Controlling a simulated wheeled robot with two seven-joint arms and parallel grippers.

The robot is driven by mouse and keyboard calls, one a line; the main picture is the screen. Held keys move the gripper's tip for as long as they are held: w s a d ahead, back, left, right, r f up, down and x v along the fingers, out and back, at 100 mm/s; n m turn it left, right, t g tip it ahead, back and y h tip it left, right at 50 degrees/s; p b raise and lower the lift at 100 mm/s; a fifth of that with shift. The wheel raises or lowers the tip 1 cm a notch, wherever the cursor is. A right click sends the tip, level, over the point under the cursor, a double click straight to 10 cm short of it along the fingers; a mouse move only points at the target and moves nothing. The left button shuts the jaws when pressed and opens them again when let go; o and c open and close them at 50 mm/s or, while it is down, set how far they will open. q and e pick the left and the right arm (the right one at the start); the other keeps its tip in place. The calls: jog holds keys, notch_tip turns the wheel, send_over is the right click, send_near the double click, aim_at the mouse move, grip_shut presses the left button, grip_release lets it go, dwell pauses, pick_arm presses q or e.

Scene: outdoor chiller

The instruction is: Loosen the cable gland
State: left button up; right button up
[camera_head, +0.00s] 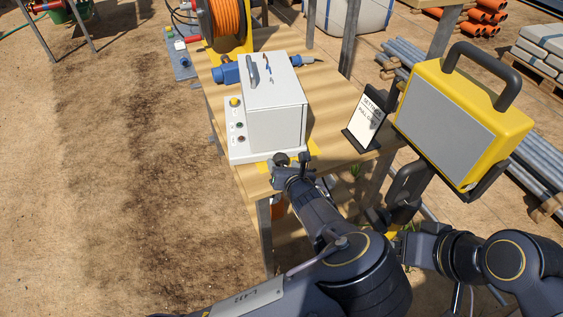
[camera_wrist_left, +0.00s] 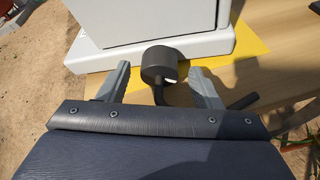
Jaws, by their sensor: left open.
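The cable gland is a short dark cylinder (camera_wrist_left: 161,64) at the near foot of a pale grey control box (camera_head: 276,112). A dark cable bends down from it in the left wrist view. The gland also shows as a small dark knob (camera_head: 281,159) in the head view. My left gripper (camera_head: 292,167) is at the near end of the box. In the left wrist view its two grey fingers (camera_wrist_left: 160,86) are spread on either side of the gland, with gaps on both sides. The right arm shows at lower right, but its gripper's jaws cannot be made out.
The box stands on a wooden table (camera_head: 333,92), with yellow marking by its foot. A blue connector (camera_head: 226,73) and an orange cable reel (camera_head: 228,17) are behind it. A sign (camera_head: 369,120) stands to the right. A yellow-framed panel (camera_head: 463,122) is beyond the table's right edge.

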pick_arm(q)
jog(key=shift+w+a+f, duration=0.25)
jog(key=shift+w, duration=0.4)
jog(key=c, duration=1)
jog(key=shift+f+b, duration=0.15)
jog(key=shift+b, duration=0.35)
jog(key=n+h+b, duration=0.1)
jog(key=b, duration=0.5)
jog(key=n+h+b, duration=0.1)
jog(key=b, duration=0.5)
jog(key=n+b, duration=0.2)
jog(key=b, duration=0.4)
jog(key=shift+a+f+h, duration=0.1)
jog(key=shift+a+h, duration=0.15)
jog(key=shift+h, duration=0.15)
jog(key=shift+r+n+t+b, duration=0.2)
jog(key=shift+n+t+b, duration=0.15)
jog(key=shift+b, duration=0.45)
jog(key=shift+r, duration=0.1)
